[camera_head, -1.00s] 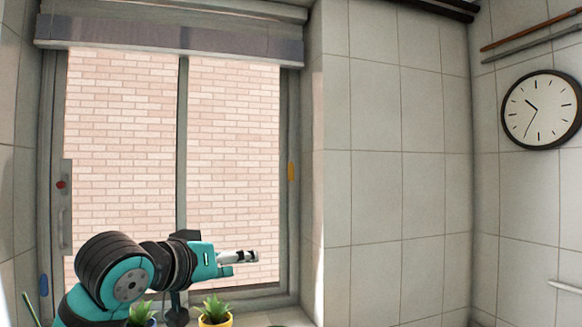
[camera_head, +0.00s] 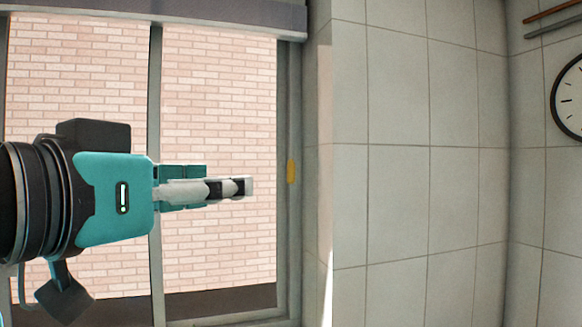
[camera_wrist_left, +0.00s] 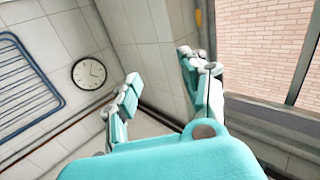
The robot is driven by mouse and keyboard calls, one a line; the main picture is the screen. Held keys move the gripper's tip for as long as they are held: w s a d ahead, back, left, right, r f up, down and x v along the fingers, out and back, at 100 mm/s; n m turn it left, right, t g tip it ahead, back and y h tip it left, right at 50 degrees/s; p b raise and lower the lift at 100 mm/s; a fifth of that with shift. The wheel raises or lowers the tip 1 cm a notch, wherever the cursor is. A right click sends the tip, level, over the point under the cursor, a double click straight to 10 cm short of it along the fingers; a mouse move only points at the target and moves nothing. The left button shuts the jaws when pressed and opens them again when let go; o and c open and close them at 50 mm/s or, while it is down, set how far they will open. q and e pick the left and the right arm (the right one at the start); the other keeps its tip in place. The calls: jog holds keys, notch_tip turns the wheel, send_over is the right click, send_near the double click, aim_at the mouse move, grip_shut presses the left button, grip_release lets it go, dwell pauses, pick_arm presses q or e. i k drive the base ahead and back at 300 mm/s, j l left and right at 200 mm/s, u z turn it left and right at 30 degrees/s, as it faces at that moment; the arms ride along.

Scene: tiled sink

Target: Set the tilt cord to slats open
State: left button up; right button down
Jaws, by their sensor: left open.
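A small yellow tag (camera_head: 291,171) hangs on the right side of the window frame and may belong to the tilt cord; the thin cord itself is hard to make out. In the left wrist view the yellow tag (camera_wrist_left: 198,18) is at the top, beyond the finger on the right. My left gripper (camera_head: 246,186) is level in front of the window, its tips pointing right, a little left of the tag and slightly lower in the picture. In the left wrist view its fingers (camera_wrist_left: 162,85) are spread apart with nothing between them. My right gripper is out of view.
A grey blind (camera_head: 200,14), gathered up, spans the top of the window. The window's middle bar (camera_head: 155,260) stands behind my gripper. A tiled wall (camera_head: 400,180) is on the right, with a clock (camera_head: 570,100) on the far right wall. The space before the tiles is clear.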

aim_at(290, 166)
jog(key=i, duration=1.25)
